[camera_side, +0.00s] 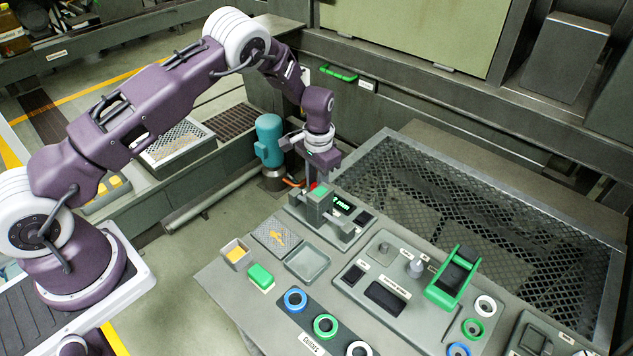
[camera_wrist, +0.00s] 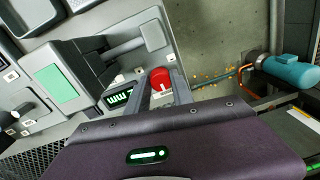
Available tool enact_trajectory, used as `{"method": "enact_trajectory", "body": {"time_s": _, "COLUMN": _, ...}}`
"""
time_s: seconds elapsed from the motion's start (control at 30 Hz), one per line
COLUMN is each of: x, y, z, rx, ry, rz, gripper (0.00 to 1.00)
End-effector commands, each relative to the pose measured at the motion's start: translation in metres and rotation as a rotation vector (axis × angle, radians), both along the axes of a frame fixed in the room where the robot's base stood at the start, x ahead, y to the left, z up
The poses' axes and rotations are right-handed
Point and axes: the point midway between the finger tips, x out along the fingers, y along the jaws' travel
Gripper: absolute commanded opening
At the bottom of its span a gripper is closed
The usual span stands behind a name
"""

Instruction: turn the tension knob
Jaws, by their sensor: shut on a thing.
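A round red knob (camera_wrist: 160,76) sits on the grey panel beside a small green-lit display (camera_wrist: 118,98) in the wrist view. My gripper (camera_wrist: 161,84) is shut on the red knob, one grey finger on each side of it. A small white piece shows just below the knob between the fingers. In the side view only a bit of red (camera_side: 313,186) shows at my gripper (camera_side: 311,182), behind a grey block with a green top (camera_side: 320,192). The lower fingers are mostly hidden there. I cannot read any label by the red knob.
A grey knob (camera_side: 416,268) and a green bracket with a black roller (camera_side: 453,277) stand on the console at right. Several coloured rings, a green-topped block (camera_side: 261,277) and an open tray (camera_side: 307,264) lie nearer. A teal motor (camera_side: 268,140) stands behind, left of my gripper.

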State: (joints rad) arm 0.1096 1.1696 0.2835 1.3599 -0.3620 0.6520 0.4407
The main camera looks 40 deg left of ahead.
Motion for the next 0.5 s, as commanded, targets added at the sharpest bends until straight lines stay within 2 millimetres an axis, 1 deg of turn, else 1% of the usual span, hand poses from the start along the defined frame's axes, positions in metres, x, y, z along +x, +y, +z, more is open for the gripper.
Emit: {"method": "enact_trajectory", "body": {"time_s": 0.5, "x": 0.0006, "y": -0.0005, "z": 0.0008, "rx": 0.0, "ry": -0.001, "rz": 0.331, "gripper": 0.0}}
